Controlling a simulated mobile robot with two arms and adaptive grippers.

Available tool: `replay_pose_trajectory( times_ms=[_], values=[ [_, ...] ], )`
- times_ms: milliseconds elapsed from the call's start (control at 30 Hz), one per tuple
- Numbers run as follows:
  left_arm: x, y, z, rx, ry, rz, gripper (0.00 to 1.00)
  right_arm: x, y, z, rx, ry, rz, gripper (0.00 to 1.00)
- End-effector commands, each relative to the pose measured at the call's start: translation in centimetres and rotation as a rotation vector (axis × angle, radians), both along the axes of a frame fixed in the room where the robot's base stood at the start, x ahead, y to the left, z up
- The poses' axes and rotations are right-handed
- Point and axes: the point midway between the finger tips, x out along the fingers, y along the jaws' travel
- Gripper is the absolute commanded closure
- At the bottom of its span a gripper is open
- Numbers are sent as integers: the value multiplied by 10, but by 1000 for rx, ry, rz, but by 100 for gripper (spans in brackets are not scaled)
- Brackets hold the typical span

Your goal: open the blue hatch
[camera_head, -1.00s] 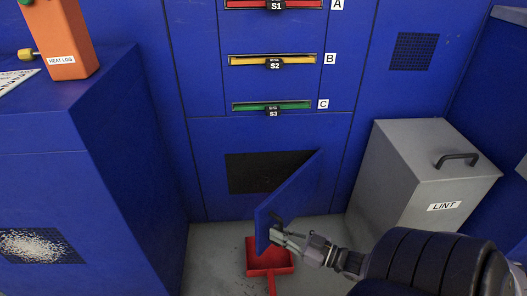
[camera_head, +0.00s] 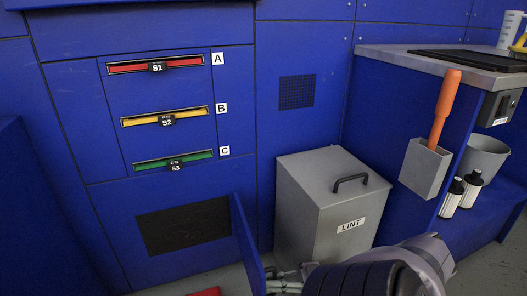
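The blue hatch (camera_head: 247,246) stands swung outward from the blue machine front, hinged at its right side. Its dark opening (camera_head: 184,226) shows to the left of it, below the green slot marked S3. My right gripper (camera_head: 281,284) is at the bottom of the view, beside the right face of the hatch near its lower part. Its fingers are small and partly cut off, so I cannot tell whether they are open or touch the hatch. My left gripper is out of view.
A grey LINT bin (camera_head: 330,208) stands right of the hatch. A red dustpan (camera_head: 206,292) lies on the floor at the bottom edge. Red, yellow and green slots are above the opening. A side counter (camera_head: 447,58) with an orange-handled tool (camera_head: 444,105) in a holder stands at the right.

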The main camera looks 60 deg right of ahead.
Motion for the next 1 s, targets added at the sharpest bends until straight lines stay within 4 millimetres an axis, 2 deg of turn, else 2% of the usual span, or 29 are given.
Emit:
replay_pose_trajectory(
  times_ms=[500,533,800,1000],
  values=[
    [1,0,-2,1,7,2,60,-5,-4,-1,3,3,2,100],
    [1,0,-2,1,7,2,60,-5,-4,-1,3,3,2,88],
    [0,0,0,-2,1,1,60,-4,-4,-1,0,1,1,70],
    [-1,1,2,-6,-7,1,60,-3,-5,0,0,0,0,69]
  ],
)
